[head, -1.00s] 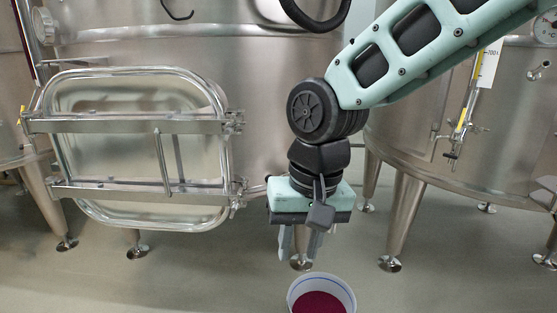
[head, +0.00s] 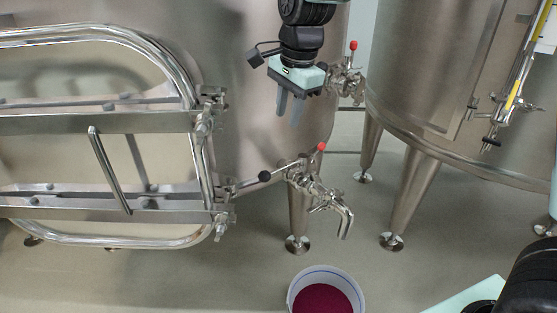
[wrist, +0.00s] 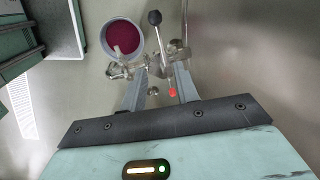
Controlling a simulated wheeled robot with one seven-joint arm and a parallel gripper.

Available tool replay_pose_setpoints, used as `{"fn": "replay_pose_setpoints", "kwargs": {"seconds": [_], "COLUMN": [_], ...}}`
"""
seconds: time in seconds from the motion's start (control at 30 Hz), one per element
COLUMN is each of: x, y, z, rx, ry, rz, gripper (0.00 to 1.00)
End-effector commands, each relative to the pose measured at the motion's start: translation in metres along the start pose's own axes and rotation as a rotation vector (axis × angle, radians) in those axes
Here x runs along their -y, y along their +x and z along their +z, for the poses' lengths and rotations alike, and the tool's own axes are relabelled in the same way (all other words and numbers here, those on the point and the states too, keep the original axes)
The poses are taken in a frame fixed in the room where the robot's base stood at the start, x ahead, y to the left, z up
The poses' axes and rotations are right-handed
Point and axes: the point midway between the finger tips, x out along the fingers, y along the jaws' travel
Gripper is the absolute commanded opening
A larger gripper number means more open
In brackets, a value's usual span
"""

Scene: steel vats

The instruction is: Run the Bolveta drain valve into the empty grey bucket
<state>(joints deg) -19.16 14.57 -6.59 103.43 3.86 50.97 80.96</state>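A steel valve (head: 305,178) with a red-tipped handle (head: 321,147) and a downturned spout (head: 343,212) sits low on the middle vat. I see no stream from the spout. A pale bucket (head: 293,291) with a blue line inside its rim stands on the floor below it, holding dark red liquid. The bucket (wrist: 105,35) also shows at the top of the wrist view, with the spout end overlapping it. My gripper (head: 290,110) is open and empty, above the valve and in front of the vat wall. I see no name label.
A second red-tipped valve (head: 344,82) stands right beside my gripper. A framed steel door (head: 90,122) and a lever with a black knob (head: 265,176) are at the left. Vat legs (head: 412,200) stand at the right.

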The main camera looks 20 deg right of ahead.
Motion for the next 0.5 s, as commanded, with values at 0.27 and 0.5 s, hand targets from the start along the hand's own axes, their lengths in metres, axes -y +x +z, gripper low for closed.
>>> {"fn": "replay_pose_setpoints", "kwargs": {"seconds": [0.27, 0.5], "x": [-0.002, -0.002], "y": [0.061, 0.110], "z": [0.001, 0.000], "rx": [0.001, 0.000], "ry": [-0.002, -0.001], "rz": [0.005, 0.004], "gripper": [0.31, 0.31]}}
